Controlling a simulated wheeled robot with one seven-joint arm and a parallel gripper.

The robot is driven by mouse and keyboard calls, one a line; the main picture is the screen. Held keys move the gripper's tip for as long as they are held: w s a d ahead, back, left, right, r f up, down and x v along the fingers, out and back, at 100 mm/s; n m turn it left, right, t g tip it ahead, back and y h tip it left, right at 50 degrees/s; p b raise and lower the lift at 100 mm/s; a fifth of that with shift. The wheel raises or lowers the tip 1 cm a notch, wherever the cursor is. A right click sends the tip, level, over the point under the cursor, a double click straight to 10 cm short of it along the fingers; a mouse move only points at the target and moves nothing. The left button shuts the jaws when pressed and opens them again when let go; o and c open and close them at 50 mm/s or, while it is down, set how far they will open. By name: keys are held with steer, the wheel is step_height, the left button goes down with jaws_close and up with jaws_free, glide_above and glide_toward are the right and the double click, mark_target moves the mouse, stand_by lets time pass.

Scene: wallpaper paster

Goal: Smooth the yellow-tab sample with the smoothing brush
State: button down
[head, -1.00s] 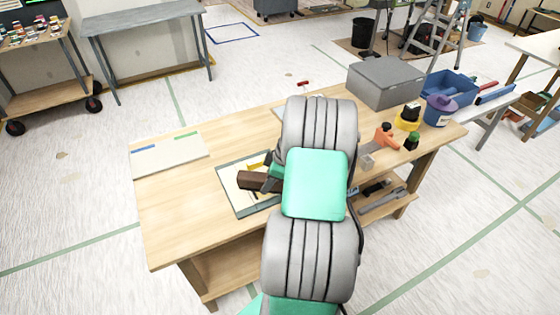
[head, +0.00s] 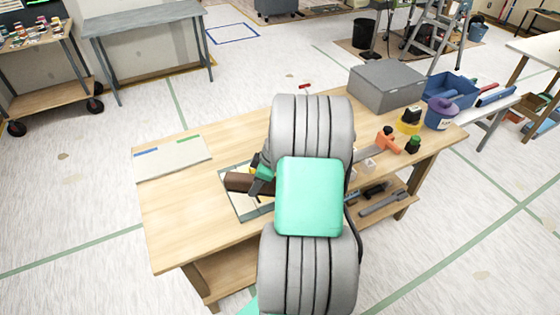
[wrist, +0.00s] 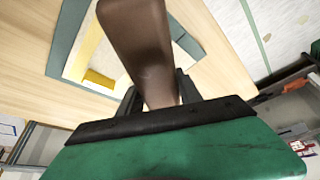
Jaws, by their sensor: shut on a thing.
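The smoothing brush shows as a brown wooden block in the head view (head: 238,182) and the wrist view (wrist: 138,35). My gripper (head: 265,181) is shut on it; the dark fingers also show either side of it in the wrist view (wrist: 160,95). The brush is over the yellow-tab sample (head: 243,203), a pale sheet on a grey-green framed board at the table's front. The sample's yellow tab (wrist: 98,78) shows in the wrist view, left of the brush. The brush hides part of the sample, and I cannot tell whether they touch.
A pale panel with blue and green tabs (head: 172,160) lies at the table's left. A grey box (head: 386,85), an orange-handled tool (head: 388,140), a green-topped jar (head: 412,145) and a purple-topped bucket (head: 440,112) stand to the right. The table's left front (head: 185,225) is bare.

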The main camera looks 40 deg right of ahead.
mark_target(252, 178)
step_height(252, 178, up, 4)
steer(key=shift+r+p, duration=0.2)
steer(key=shift+p, duration=0.7)
steer(key=c, duration=1.3)
jaws_free()
jaws_close()
